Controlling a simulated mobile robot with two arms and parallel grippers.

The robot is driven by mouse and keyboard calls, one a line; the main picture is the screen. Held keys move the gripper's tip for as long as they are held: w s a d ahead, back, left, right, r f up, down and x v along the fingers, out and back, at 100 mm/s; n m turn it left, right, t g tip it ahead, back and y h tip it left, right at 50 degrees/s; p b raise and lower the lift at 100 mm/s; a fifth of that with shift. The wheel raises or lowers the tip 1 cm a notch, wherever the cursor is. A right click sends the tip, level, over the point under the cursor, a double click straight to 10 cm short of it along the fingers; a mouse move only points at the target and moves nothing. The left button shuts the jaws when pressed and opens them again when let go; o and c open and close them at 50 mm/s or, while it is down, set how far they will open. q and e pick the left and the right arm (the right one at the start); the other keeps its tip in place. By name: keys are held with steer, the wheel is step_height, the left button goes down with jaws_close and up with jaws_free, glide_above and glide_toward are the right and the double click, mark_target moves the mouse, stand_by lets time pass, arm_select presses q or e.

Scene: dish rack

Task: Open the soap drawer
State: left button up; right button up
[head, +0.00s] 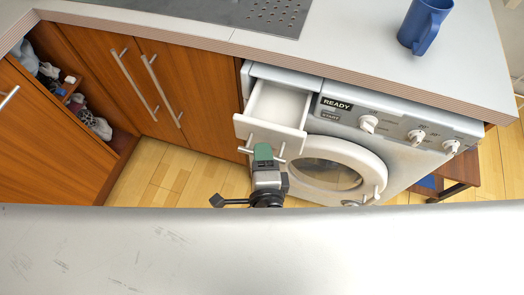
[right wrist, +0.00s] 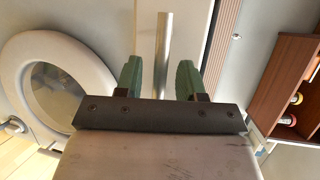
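The white soap drawer (head: 279,104) is pulled out of the top left of the washing machine (head: 385,125), and its inside shows empty. Its metal handle is on the drawer front, partly hidden by my right gripper (head: 263,152) in the head view. In the right wrist view, the handle bar (right wrist: 163,55) stands between the two green fingers of my right gripper (right wrist: 159,80). The fingers are apart, with gaps beside the bar. My left gripper is not in view.
The round washer door (head: 335,168) is below the drawer. Wooden cabinets (head: 190,90) stand to the left, one open with items inside. A blue mug (head: 420,28) stands on the counter (head: 350,35). Wooden floor shows between the cabinets and washer.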

steer(key=shift+w, duration=0.5)
steer(key=shift+c, duration=0.2)
jaws_close()
steer(key=shift+s+a, duration=0.1)
steer(key=shift+s, duration=0.05)
steer(key=shift+s+a+p, duration=0.15)
steer(key=shift+s+a, duration=0.05)
steer(key=shift+s, duration=0.4)
steer(key=shift+s+a+p, duration=0.15)
steer(key=shift+s, duration=0.4)
steer(key=shift+o, duration=0.2)
jaws_free()
steer(key=shift+w+f, duration=0.1)
